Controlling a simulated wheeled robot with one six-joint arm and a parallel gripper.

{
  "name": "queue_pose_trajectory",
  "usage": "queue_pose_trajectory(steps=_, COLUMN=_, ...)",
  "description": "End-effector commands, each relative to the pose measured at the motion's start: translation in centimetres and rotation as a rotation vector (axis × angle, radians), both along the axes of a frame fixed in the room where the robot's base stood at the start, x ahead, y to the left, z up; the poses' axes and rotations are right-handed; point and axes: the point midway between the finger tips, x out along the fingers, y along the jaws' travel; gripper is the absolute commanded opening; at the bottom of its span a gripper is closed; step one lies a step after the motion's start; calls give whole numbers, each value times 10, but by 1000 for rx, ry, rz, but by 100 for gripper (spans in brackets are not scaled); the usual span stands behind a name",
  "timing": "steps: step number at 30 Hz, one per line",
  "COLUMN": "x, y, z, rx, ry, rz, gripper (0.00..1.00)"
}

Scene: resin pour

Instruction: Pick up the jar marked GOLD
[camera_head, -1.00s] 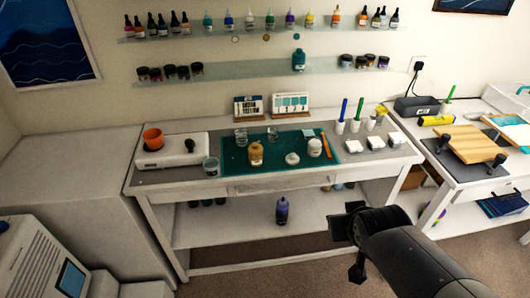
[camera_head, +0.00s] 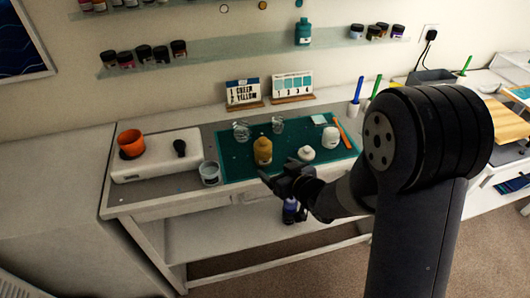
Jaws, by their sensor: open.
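A gold-brown jar (camera_head: 263,153) stands upright on the teal mat (camera_head: 236,168) on the workbench. Any lettering on it is too small to read, so I cannot tell if it is marked GOLD. My gripper (camera_head: 277,177) is open and empty, in front of the gold-brown jar at the mat's front edge. It looks apart from the jar, though the gap in depth is hard to judge. My arm hides the right part of the bench.
On the mat are a white jar (camera_head: 331,138), a small white pot (camera_head: 306,153) and clear cups (camera_head: 241,131). A clear tub (camera_head: 210,172) stands left of the mat. Several dark-lidded jars (camera_head: 161,53) line the shelf.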

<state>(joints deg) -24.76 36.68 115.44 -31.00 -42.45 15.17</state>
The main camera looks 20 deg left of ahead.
Motion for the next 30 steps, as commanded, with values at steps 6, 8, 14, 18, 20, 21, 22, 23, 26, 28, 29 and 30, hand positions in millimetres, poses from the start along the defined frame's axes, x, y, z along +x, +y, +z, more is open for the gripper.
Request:
queue_pose_trajectory(steps=6, x=20, y=21, z=-10, rx=-1, ry=1, rz=0, gripper=79)
queue_pose_trajectory(steps=8, x=24, y=25, z=-13, rx=-1, ry=0, rz=0, gripper=79)
queue_pose_trajectory(steps=14, x=32, y=32, z=-17, rx=-1, ry=0, rz=-2, gripper=79)
queue_pose_trajectory(steps=18, x=42, y=41, z=-18, rx=-2, ry=0, rz=-1, gripper=79)
queue_pose_trajectory(steps=20, x=48, y=46, z=-20, rx=-3, ry=1, rz=-1, gripper=79)
queue_pose_trajectory(steps=21, x=52, y=49, z=-21, rx=-2, ry=0, rz=-1, gripper=79)
queue_pose_trajectory(steps=22, x=55, y=51, z=-22, rx=-2, ry=0, rz=-1, gripper=79)
queue_pose_trajectory(steps=23, x=57, y=54, z=-24, rx=-2, ry=0, rz=-1, gripper=79)
queue_pose_trajectory(steps=26, x=64, y=60, z=-29, rx=-1, ry=0, rz=-2, gripper=79)
queue_pose_trajectory(steps=28, x=66, y=63, z=-31, rx=-2, ry=1, rz=-3, gripper=79)
queue_pose_trajectory(steps=29, x=67, y=64, z=-31, rx=-2, ry=0, rz=-3, gripper=79)
queue_pose_trajectory(steps=30, x=67, y=64, z=-32, rx=-2, ry=0, rz=-3, gripper=79)
